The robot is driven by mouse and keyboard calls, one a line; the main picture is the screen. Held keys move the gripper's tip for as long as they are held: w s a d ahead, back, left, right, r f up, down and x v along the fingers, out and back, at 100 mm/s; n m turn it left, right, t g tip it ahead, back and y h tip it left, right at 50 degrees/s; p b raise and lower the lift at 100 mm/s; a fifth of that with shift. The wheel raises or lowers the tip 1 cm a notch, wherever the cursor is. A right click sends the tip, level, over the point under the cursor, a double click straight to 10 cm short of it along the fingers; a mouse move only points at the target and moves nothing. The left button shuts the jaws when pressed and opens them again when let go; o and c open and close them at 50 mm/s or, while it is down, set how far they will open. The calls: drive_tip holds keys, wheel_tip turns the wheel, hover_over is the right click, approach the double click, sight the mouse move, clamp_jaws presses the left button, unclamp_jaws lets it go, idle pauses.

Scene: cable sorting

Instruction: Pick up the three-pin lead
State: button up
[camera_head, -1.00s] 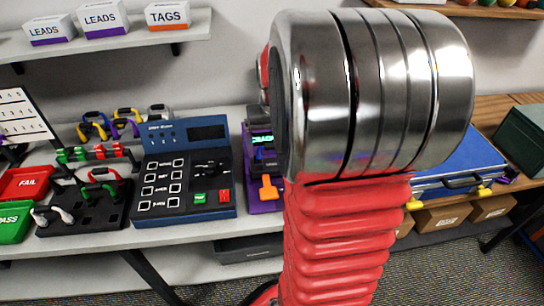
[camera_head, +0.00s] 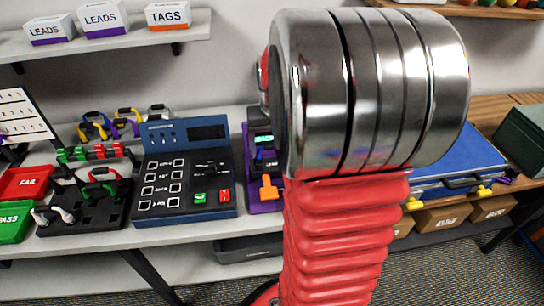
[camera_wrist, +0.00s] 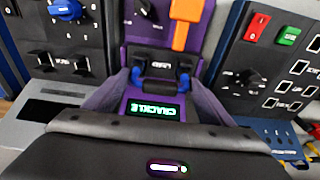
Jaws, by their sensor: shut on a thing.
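In the wrist view a small lead (camera_wrist: 183,82) with blue ends and a dark middle sits across the purple tester, below its orange lever. Its pins are hidden, so I cannot tell whether it has three. My gripper (camera_wrist: 160,88) reaches in from the bottom of the wrist view and is shut on this lead, one greyish finger at each side. The lead is still at the tester's face; I cannot tell whether it is clear of the sockets. The purple tester (camera_head: 252,190) also shows in the head view, partly behind my arm, which hides my gripper there.
A dark blue tester (camera_head: 187,215) stands close to the left of the purple one. Further left are a black tray (camera_head: 72,215) with leads, a red FAIL bin (camera_head: 27,183) and a green PASS bin (camera_head: 13,222). A blue case (camera_head: 455,162) lies to the right.

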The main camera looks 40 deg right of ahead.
drive_tip(key=c, duration=0.3)
drive_tip(key=shift+r, duration=0.15)
wheel_tip(320, 180, up, 10)
drive_tip(key=shift+f, duration=0.1)
idle(0.3)
idle(0.6)
wheel_tip(320, 180, up, 3)
idle(0.6)
idle(0.3)
